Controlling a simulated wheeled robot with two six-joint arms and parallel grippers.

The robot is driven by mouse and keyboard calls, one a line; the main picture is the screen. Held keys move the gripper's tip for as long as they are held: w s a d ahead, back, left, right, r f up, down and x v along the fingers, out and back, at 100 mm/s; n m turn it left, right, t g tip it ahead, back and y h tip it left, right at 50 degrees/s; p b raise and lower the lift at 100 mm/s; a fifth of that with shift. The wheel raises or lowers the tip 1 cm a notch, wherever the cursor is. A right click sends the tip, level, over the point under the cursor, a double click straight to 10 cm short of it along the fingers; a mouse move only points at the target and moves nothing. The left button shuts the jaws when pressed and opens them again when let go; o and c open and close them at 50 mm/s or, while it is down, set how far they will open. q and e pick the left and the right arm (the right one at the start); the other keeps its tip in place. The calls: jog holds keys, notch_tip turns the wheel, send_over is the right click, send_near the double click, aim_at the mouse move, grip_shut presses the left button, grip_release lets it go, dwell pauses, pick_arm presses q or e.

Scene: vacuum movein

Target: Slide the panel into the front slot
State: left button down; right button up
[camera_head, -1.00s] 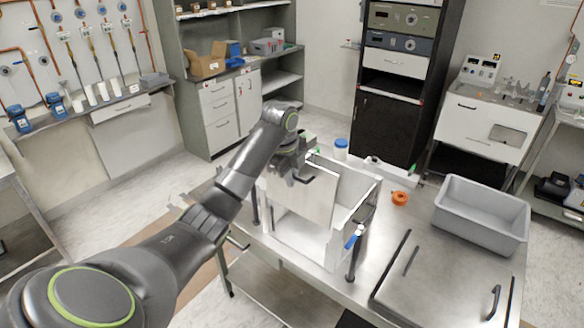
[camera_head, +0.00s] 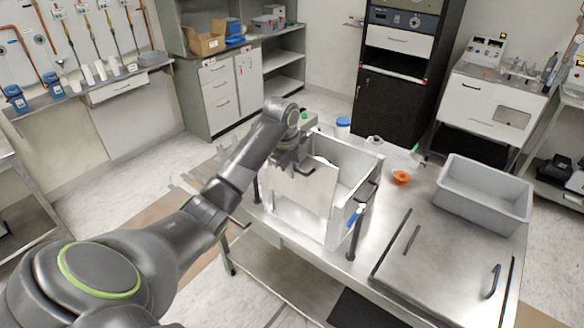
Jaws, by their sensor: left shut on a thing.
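A flat pale panel (camera_head: 302,188) stands roughly upright at the front of a white open-topped box (camera_head: 349,158) on the steel table. My left gripper (camera_head: 300,166) is shut on the panel near its top edge. The panel's lower part is at the box's front opening; I cannot tell whether its edges are in the front slot. The box's right wall carries a dark handle, and a blue-handled part (camera_head: 354,217) is at its front right corner. My right gripper is not in view.
A grey bin (camera_head: 482,195) stands on the table at the right. An orange ring-like item (camera_head: 401,178) lies right of the box. A jar with a blue lid (camera_head: 343,127) stands behind it. A flat steel lid with a handle (camera_head: 445,258) covers the table's front right.

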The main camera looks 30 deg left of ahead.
pick_arm(q)
jog(key=shift+r, duration=0.1)
dwell(0.3)
jog(key=shift+w, duration=0.1)
jog(key=shift+w+d+r, duration=0.1)
jog(key=shift+w+r, duration=0.05)
jog(key=shift+w, duration=0.4)
jog(key=shift+f+p, duration=0.25)
jog(key=shift+p, duration=0.1)
jog(key=shift+w+f, duration=0.1)
jog(key=shift+f, duration=0.3)
dwell(0.6)
jog(key=shift+f+b, duration=0.5)
jog(key=shift+f, duration=0.55)
